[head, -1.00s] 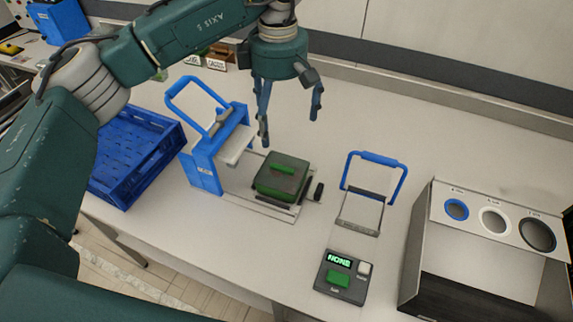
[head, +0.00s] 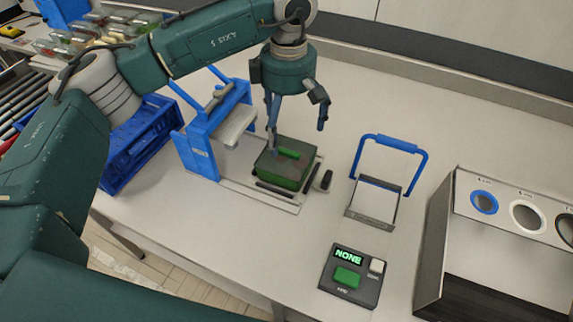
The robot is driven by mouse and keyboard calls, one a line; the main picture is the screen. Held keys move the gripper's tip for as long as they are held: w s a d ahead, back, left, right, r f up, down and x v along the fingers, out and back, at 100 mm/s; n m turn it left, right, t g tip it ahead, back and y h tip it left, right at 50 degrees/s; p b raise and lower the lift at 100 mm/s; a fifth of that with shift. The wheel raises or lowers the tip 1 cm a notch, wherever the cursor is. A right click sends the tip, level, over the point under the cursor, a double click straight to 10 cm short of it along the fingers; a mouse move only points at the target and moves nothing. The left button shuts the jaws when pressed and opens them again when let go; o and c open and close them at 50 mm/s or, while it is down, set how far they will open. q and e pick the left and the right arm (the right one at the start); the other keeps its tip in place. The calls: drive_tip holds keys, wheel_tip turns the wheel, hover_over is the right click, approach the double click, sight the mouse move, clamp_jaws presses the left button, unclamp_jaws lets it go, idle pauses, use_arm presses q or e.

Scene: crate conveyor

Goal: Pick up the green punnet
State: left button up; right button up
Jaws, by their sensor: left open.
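The green punnet (head: 279,178) is a low square box with dark upper faces and a brighter green strip on top. It sits on the light base plate of the blue press in the middle of the table. My left gripper (head: 297,138) is open above the punnet, pointing down. One finger hangs over the punnet's back left part; the other is to the right and higher in the picture. Whether a finger touches the punnet I cannot tell. My right gripper is not in view.
The blue lever press (head: 205,150) stands just left of the punnet, and a blue crate (head: 135,150) is further left. A blue-handled frame (head: 372,205), a control box reading NONE (head: 350,278) and a bin with round holes (head: 500,235) are on the right.

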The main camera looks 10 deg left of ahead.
sight(289, 152)
use_arm(q)
drive_tip(key=shift+f, duration=0.95)
drive_tip(key=shift+s+f+p, duration=0.1)
drive_tip(key=shift+f+p, duration=0.55)
drive_tip(key=shift+p, duration=0.05)
drive_tip(key=f+p, duration=0.1)
drive_tip(key=f, duration=0.2)
drive_tip(key=shift+s+d+f+p, duration=0.15)
drive_tip(key=shift+d+f+p, duration=0.1)
drive_tip(key=shift+p, duration=0.15)
drive_tip(key=shift+f, duration=0.45)
drive_tip(key=shift+c, duration=0.5)
